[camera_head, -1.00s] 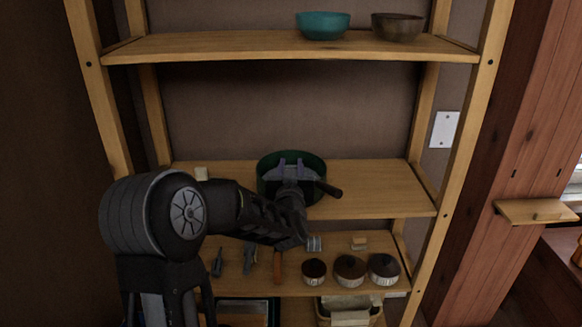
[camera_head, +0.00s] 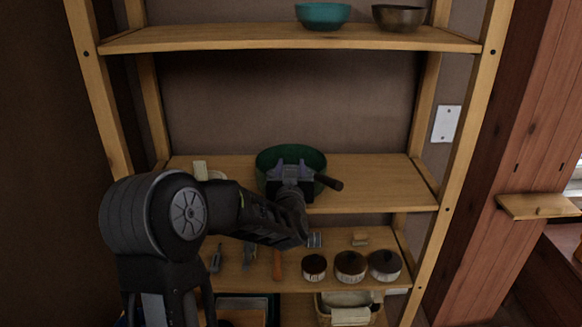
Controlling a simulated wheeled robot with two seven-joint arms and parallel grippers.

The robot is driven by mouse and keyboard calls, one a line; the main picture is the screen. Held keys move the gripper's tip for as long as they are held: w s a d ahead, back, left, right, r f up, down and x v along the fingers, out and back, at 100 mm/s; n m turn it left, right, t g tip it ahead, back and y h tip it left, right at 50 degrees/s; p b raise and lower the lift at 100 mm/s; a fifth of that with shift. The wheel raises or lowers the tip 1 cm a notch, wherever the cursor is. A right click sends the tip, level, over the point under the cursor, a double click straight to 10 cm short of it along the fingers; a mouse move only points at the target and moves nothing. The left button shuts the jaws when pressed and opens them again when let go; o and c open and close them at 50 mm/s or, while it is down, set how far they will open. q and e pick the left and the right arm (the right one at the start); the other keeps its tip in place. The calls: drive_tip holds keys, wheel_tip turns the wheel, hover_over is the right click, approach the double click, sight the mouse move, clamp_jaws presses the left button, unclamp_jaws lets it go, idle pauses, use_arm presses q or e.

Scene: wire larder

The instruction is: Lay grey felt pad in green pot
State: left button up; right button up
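The green pot (camera_head: 318,160) stands on the middle shelf, with its dark handle (camera_head: 329,182) pointing to the lower right. My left gripper (camera_head: 290,165) is at the pot's opening, in front of its far wall, with its two fingers spread apart and nothing visible between them. The gripper and wrist hide the pot's front and most of its inside. I cannot make out a grey felt pad in or near the pot. My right gripper is out of view.
The middle shelf (camera_head: 385,185) is clear to the pot's right; a pale object (camera_head: 200,170) stands at its left. The upper shelf (camera_head: 240,38) holds a teal bowl (camera_head: 322,16) and a brown bowl (camera_head: 398,17). Three dark-topped jars (camera_head: 350,267) and small tools are below.

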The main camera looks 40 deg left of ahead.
use_arm(q)
drive_tip(key=shift+o, duration=1.4)
drive_tip(key=v, duration=0.7)
drive_tip(key=shift+s+d, duration=0.25)
drive_tip(key=shift+s, duration=0.1)
